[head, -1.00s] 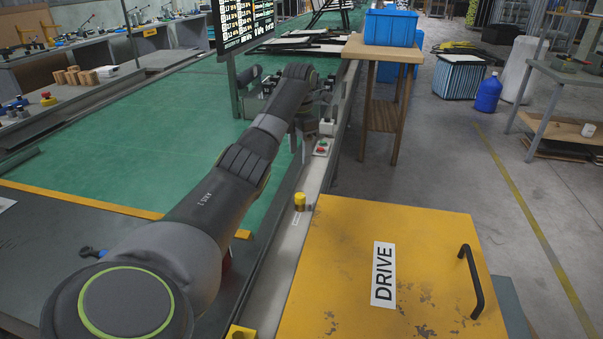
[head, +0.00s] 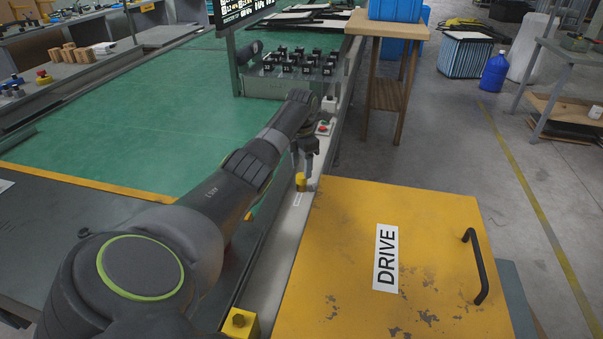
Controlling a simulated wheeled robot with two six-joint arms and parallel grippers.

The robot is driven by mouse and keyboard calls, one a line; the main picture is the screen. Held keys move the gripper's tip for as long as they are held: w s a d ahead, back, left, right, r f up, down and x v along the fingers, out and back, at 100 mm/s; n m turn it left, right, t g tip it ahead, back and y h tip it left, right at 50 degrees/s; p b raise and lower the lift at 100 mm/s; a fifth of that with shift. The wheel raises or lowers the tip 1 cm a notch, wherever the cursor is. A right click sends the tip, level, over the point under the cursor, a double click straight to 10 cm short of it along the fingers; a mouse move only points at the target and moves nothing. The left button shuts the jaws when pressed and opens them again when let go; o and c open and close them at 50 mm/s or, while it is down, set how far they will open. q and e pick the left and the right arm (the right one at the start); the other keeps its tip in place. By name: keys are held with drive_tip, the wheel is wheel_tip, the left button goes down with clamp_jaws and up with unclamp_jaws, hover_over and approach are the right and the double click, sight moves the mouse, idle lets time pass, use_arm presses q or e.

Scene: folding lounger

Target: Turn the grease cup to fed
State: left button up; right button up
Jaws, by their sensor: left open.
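The grease cup appears to be the small yellow cup (head: 301,183) on the pale machine rail, at the left far corner of the yellow drive cover. A small white label lies on the rail just in front of it, too small to read. My left gripper (head: 302,170) points down right above the cup. Its fingers are apart, with the tips close to the top of the cup. I cannot tell whether they touch it or straddle it. My right gripper is not in view.
The yellow cover (head: 345,260) marked DRIVE, with a black handle (head: 476,266), fills the front right. A button box (head: 323,128) sits on the rail beyond the cup. A yellow block (head: 240,323) is at the front. A wooden stand (head: 385,75) is behind.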

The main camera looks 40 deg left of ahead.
sight(302, 176)
use_arm(q)
drive_tip(key=shift+f, duration=1.65)
drive_tip(key=c, duration=1)
